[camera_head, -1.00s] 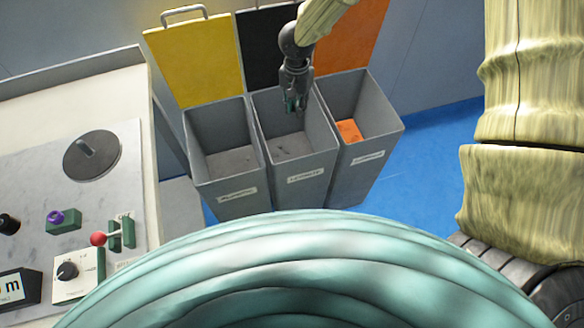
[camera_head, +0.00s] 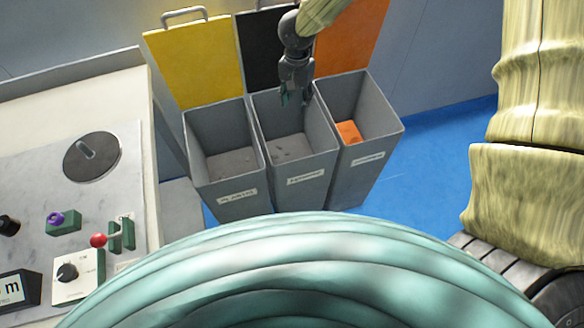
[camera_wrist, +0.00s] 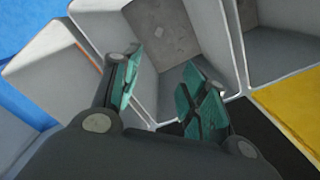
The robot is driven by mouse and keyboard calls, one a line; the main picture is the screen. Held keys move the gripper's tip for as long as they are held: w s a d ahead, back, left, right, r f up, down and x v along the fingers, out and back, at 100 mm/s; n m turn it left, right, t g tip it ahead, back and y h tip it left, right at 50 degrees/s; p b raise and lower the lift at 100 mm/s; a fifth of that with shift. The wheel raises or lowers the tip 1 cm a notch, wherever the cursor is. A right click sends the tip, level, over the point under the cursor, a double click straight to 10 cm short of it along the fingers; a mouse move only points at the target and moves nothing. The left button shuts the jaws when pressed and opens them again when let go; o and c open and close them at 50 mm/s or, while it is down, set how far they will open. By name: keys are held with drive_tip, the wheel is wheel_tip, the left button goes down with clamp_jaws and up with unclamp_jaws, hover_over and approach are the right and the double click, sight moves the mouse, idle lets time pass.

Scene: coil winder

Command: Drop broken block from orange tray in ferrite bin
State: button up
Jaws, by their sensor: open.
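My gripper (camera_head: 295,97) is open over the middle bin (camera_head: 313,165), the one with the black lid, near its back rim. In the wrist view my gripper (camera_wrist: 163,88) has its two teal finger pads spread apart with nothing between them. The wrist view looks down into the middle bin, where a small pale patch (camera_wrist: 183,32) shows on the floor; I cannot tell if it is a block. Small dark marks also show on that floor in the head view. The bin labels are too blurred to read. No orange tray can be made out for certain.
A bin with a yellow lid (camera_head: 195,62) stands left. A bin with an orange lid (camera_head: 345,40) stands right, with an orange piece (camera_head: 349,132) inside. A control panel (camera_head: 75,190) with knobs and a red-tipped lever lies left. Blue floor is clear at right.

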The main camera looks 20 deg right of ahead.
wheel_tip(320, 180, up, 9)
idle(0.3)
idle(0.5)
